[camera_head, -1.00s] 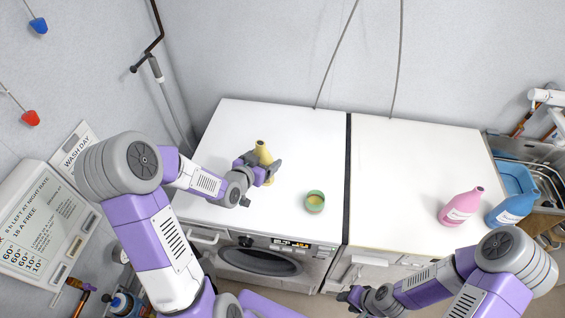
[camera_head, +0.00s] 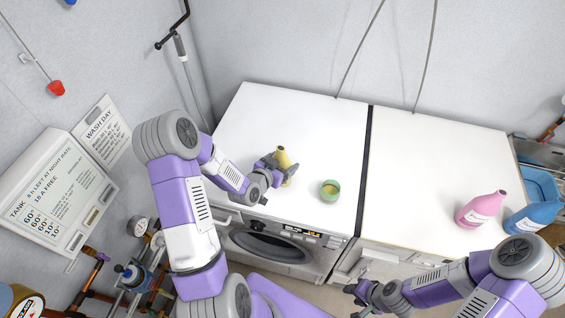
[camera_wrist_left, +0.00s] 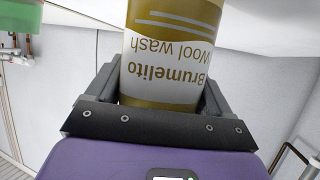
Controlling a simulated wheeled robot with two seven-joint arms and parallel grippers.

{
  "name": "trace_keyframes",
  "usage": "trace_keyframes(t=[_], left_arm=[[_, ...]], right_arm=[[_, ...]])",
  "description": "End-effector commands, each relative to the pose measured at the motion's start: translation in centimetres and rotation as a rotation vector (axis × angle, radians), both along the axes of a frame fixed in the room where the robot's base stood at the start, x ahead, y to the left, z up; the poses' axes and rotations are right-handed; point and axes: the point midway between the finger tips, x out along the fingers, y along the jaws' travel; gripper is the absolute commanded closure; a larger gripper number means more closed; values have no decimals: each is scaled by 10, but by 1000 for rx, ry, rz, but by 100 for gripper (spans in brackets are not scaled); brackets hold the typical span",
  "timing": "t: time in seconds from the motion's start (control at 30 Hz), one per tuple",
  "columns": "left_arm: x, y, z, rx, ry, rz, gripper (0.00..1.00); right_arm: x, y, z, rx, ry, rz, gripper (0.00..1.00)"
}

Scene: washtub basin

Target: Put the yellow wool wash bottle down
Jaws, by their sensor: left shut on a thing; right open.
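The yellow wool wash bottle (camera_head: 283,157) is over the left white worktop, near its front middle. My left gripper (camera_head: 279,167) is shut around it. In the left wrist view the bottle (camera_wrist_left: 172,50) fills the space between the fingers, with its "Brumelito Wool wash" label appearing upside down. It looks upright in the head view. Whether its base touches the worktop cannot be told. My right gripper (camera_head: 357,292) is open and empty, low in front of the machines.
A green cup (camera_head: 330,190) stands right of the bottle on the left worktop (camera_head: 300,110). A pink bottle (camera_head: 481,209) and a blue bottle (camera_head: 532,217) stand at the right worktop's right side. The worktop behind the yellow bottle is clear.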

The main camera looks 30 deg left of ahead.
Motion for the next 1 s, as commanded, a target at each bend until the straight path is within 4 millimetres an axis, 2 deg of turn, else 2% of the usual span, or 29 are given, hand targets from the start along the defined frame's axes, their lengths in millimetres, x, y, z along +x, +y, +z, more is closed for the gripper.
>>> trace_keyframes(t=[0.17,0.2,0.3,0.67,0.77,0.97,1.0], left_arm=[[1,0,-2,1,-5,-1,78],[0,0,-3,0,0,0,16],[0,0,-2,0,0,0,0],[0,0,2,-1,1,0,0],[-15,3,7,1,2,2,0],[-58,6,26,2,0,4,0],[-64,6,30,-2,5,3,0]], right_arm=[[0,0,-5,0,0,0,57],[0,0,-4,0,0,0,57],[0,0,-4,0,0,0,57],[0,0,2,0,0,0,57],[0,0,0,0,0,0,57],[0,0,-1,0,0,0,57],[0,0,8,0,1,0,57]])
